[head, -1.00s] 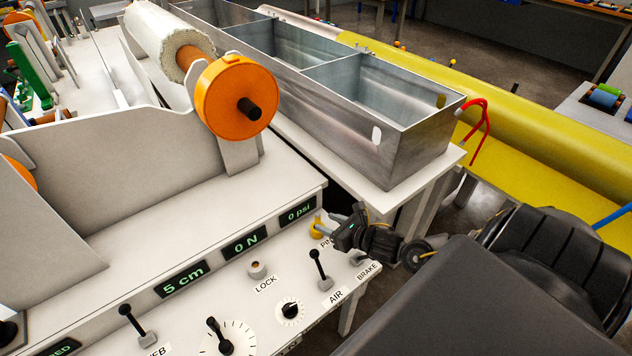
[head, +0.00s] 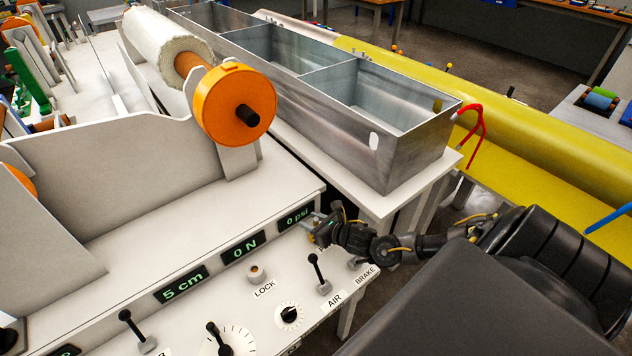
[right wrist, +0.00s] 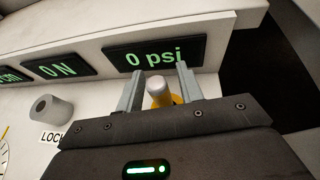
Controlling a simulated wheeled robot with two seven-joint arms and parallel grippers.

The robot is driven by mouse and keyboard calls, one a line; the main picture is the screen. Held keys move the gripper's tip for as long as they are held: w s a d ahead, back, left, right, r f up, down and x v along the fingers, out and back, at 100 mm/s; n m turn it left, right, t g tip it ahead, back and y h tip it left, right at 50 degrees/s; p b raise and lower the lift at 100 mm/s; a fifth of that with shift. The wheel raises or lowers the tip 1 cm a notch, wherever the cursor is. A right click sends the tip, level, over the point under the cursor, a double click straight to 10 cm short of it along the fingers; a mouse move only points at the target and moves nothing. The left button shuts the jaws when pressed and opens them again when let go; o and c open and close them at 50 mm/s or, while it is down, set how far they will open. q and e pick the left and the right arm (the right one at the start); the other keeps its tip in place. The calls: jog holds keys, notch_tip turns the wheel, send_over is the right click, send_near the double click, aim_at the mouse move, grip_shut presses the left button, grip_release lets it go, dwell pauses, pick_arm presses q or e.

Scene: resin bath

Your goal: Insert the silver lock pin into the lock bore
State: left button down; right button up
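The silver lock pin (right wrist: 158,84) stands in a yellow holder (right wrist: 162,101) on the panel, below the 0 psi display. In the right wrist view it is between the two fingers of my right gripper (right wrist: 159,72), with a gap on each side. My right gripper is open. In the head view my right gripper (head: 312,228) covers the pin and its holder. The lock bore (head: 256,272) is a short round collar with an opening, above the LOCK label. It also shows in the right wrist view (right wrist: 52,112), left of the gripper. My left gripper is not in view.
The AIR lever (head: 318,272) and a black knob (head: 290,314) stand on the panel near the bore. The raised housing with displays (head: 245,247) runs behind it. A metal bath (head: 400,150) stands beyond on a white table.

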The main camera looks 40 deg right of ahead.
grip_shut()
notch_tip(320, 180, up, 10)
dwell(0.6)
